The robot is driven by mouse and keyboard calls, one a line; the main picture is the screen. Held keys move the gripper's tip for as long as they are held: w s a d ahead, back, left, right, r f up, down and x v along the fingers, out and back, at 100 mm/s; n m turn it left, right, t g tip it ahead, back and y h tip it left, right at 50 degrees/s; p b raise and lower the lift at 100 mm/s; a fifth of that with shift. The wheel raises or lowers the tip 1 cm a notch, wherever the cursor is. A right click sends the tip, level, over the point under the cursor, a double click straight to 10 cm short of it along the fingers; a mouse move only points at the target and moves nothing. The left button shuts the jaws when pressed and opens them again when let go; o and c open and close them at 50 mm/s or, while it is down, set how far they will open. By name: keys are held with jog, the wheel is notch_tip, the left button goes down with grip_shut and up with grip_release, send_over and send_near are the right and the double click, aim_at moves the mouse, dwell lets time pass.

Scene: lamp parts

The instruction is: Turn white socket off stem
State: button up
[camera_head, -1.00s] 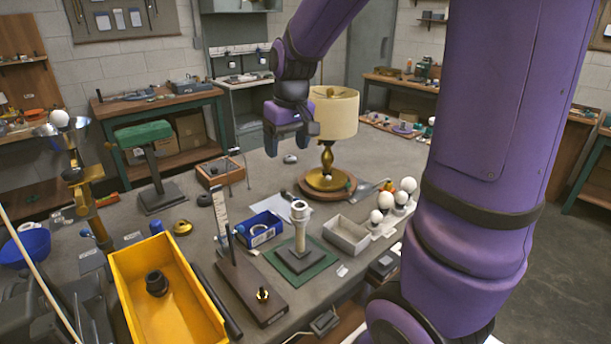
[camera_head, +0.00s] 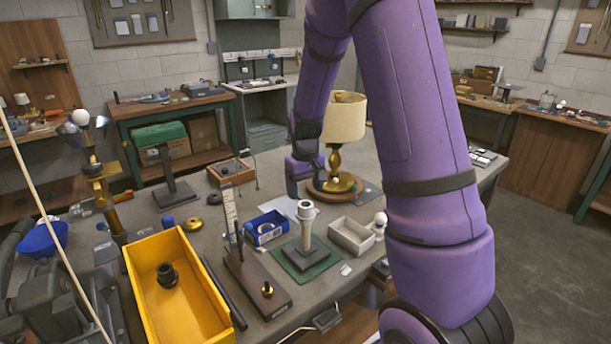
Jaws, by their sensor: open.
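The white socket (camera_head: 306,209) sits on top of a pale upright stem (camera_head: 306,235). The stem rises from a dark square base (camera_head: 306,252) on a green mat (camera_head: 284,262) near the bench's front. My gripper (camera_head: 294,190) is behind the socket and a little left of it, beside the lamp. It points down, open, and is apart from the socket. Its far finger is hard to make out.
A brass lamp with a cream shade (camera_head: 344,117) stands close right of my gripper. A blue bin (camera_head: 267,228), a grey tray (camera_head: 351,236) and a wooden stand with an upright scale (camera_head: 258,284) surround the mat. A yellow bin (camera_head: 177,298) is front left.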

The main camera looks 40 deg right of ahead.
aim_at(305, 204)
jog(key=shift+f, duration=2.8)
jog(key=c, duration=1.1)
jog(key=n, duration=0.4)
jog(key=shift+n, duration=0.3)
jog(key=shift+a+n, duration=0.1)
jog(key=shift+n, duration=1.1)
jog(key=n, duration=0.3)
jog(key=shift+r, duration=0.1)
jog(key=n, duration=0.3)
jog(key=shift+n, duration=0.4)
